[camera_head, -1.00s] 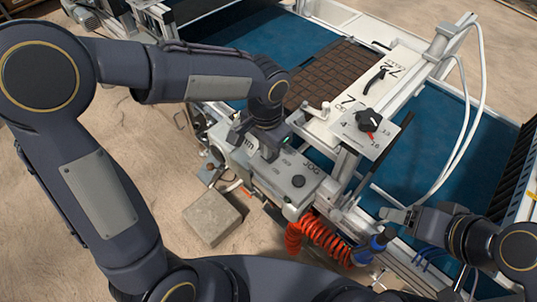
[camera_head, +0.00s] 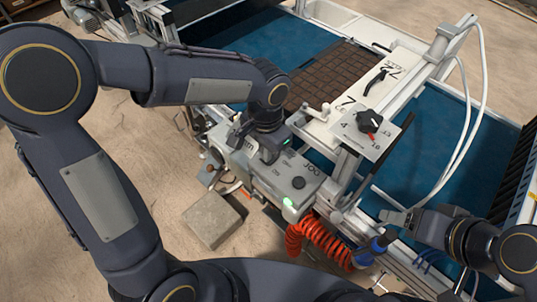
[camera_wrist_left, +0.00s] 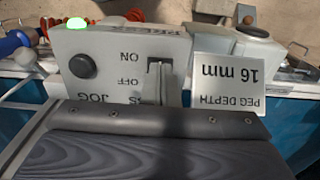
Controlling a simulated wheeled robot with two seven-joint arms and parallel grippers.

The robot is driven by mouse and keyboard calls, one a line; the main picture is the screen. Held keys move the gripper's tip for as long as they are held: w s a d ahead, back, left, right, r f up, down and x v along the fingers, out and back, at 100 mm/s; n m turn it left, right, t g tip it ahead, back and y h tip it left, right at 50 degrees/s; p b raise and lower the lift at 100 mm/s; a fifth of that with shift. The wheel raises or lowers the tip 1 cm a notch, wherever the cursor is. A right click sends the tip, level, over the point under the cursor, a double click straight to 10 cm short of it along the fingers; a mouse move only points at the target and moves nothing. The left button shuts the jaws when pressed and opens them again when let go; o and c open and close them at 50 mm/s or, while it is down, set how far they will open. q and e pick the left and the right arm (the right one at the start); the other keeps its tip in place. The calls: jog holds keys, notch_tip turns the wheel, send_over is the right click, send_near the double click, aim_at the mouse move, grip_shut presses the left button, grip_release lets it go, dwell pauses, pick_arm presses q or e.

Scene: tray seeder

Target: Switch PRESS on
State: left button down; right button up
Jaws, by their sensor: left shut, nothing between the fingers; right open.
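The grey control box (camera_head: 262,178) stands at the near edge of the machine, with a round black JOG button (camera_head: 298,182) and a lit green lamp (camera_head: 288,203). My left gripper (camera_head: 258,150) is shut and empty, close over the box, and hides part of its top. In the left wrist view the box appears upside down, with the dark button (camera_wrist_left: 83,66), the green lamp (camera_wrist_left: 76,22) and ON and OFF marks. A grey upright piece (camera_wrist_left: 160,80) stands beside those marks; whether it is the lever or my fingertips I cannot tell. My right gripper (camera_head: 398,217) is open at the right.
A plate reading PEG DEPTH 16 mm (camera_wrist_left: 228,85) is beside the switch marks. Coiled red hose (camera_head: 318,238) hangs at the near side, and a stone block (camera_head: 212,220) lies on the floor.

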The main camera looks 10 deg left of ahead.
pick_arm(q)
notch_tip(320, 180, up, 7)
jog(key=p, duration=0.4)
jog(key=shift+f+p, duration=0.2)
jog(key=shift+p, duration=0.2)
jog(key=s+a+r+n+t+h, duration=0.2)
jog(key=s+a+n, duration=0.2)
jog(key=s+a, duration=0.2)
jog(key=s+a+r+n+t+h, duration=0.1)
jog(key=s+a+r+n+t, duration=0.2)
jog(key=s+a, duration=0.3)
jog(key=s+n, duration=0.1)
jog(key=s, duration=0.2)
jog(key=shift+s+a+n+t+h, duration=0.2)
jog(key=shift+s+n+t+h, duration=0.1)
jog(key=shift+h, duration=0.1)
jog(key=shift+w, duration=0.1)
